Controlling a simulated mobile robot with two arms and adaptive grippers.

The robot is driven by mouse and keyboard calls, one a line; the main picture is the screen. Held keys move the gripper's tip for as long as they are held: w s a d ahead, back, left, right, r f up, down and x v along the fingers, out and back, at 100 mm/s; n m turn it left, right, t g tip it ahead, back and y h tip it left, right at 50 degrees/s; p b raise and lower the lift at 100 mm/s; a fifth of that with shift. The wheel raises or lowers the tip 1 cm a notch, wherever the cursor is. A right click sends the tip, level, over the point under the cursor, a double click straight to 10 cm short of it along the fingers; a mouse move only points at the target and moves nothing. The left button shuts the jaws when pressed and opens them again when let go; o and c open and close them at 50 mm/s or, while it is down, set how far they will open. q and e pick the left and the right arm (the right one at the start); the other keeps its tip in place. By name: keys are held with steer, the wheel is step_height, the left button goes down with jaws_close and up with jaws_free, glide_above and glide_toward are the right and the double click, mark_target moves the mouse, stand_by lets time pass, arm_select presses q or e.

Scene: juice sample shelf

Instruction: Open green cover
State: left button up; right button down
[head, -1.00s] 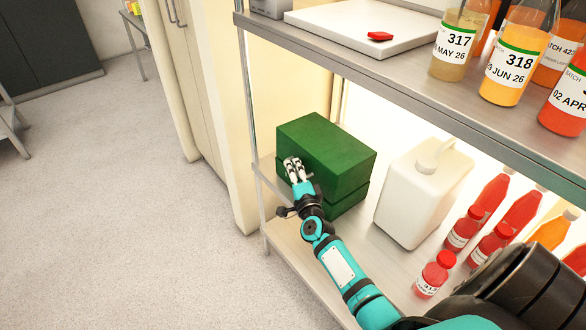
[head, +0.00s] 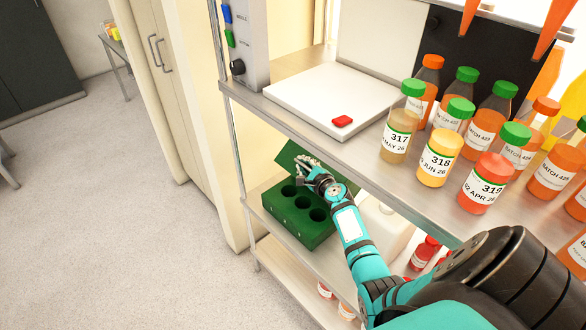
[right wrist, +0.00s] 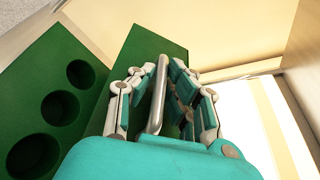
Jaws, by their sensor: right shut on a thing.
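The green box (head: 288,232) stands on the middle shelf with its top uncovered, showing several round dark holes. Its green cover (head: 290,155) is raised and tilted up at the back of the box. In the right wrist view the cover (right wrist: 150,45) lies beyond the fingers, and the box (right wrist: 40,60) with its holes is at the left. My right gripper (head: 311,168) is at the cover, shut on its grey metal bar handle (right wrist: 160,85), which sits between the fingers. The gripper hides part of the cover. My left gripper is not in view.
The upper shelf (head: 300,122) overhangs at the right, with a white plate bearing a red cap (head: 342,121) and several juice bottles (head: 438,155). A white jug (head: 385,228) stands right of the box, partly behind my arm.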

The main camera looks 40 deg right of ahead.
mark_target(310, 151)
steer(key=d, duration=0.1)
steer(key=d+r+m, duration=0.1)
steer(key=d, duration=0.1)
steer(key=d+m+y, duration=0.1)
steer(key=d, duration=0.1)
steer(key=shift+w+d+r+p, duration=0.1)
steer(key=shift+w+r+p, duration=0.15)
steer(key=shift+p, duration=0.05)
steer(key=d+m+b, duration=0.1)
steer(key=d, duration=0.1)
steer(key=d+m+y+b, duration=0.1)
steer(key=d, duration=0.1)
steer(key=shift+w+d+f+g, duration=0.15)
steer(key=shift+w+d+g, duration=0.05)
steer(key=shift+d+g, duration=0.2)
steer(key=shift+d+f+y+b, duration=0.15)
steer(key=shift+d+y+b, duration=0.15)
steer(key=shift+d+b, duration=0.8)
steer(key=shift+d, duration=0.15)
steer(key=c, duration=1.4)
jaws_free()
steer(key=v, duration=1.2)
